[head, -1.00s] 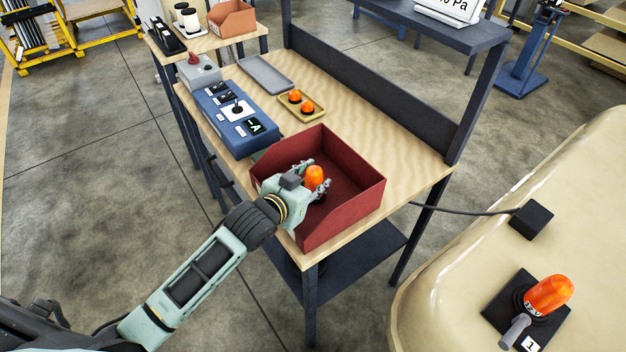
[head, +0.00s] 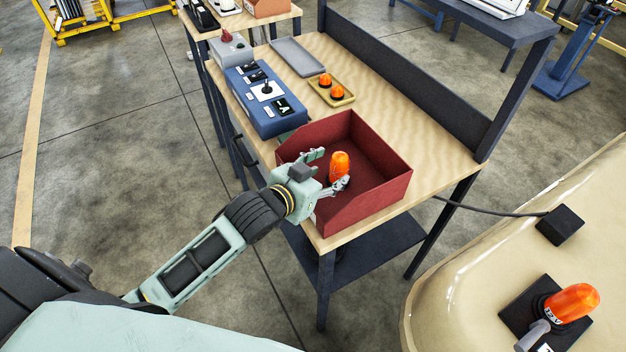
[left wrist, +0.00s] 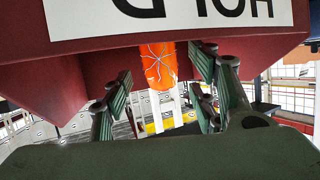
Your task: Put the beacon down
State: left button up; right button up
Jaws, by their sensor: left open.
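The orange beacon (head: 340,165) stands roughly upright inside the red bin (head: 385,200), towards its low near side. Its base is partly hidden by my fingers and the bin. My left gripper (head: 329,170) reaches over that side, with its fingers spread open around the beacon. In the left wrist view the beacon (left wrist: 158,66) shows pale crack-like lines and sits between the open fingers, with gaps on both sides. The bin's red wall (left wrist: 85,60) with a white lettered label shows there too. My right gripper is out of view.
The bin is on a wooden bench (head: 440,150). A blue control box (head: 262,98), a grey tray (head: 297,57) and a yellow tray (head: 345,101) with two small orange beacons stand behind. Another orange beacon (head: 572,300) is mounted on the cream body (head: 450,290) at right.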

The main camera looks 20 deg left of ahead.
pick_arm(q)
jog(key=v, duration=0.6)
jog(key=shift+s+b, duration=0.3)
jog(key=shift+r, duration=0.15)
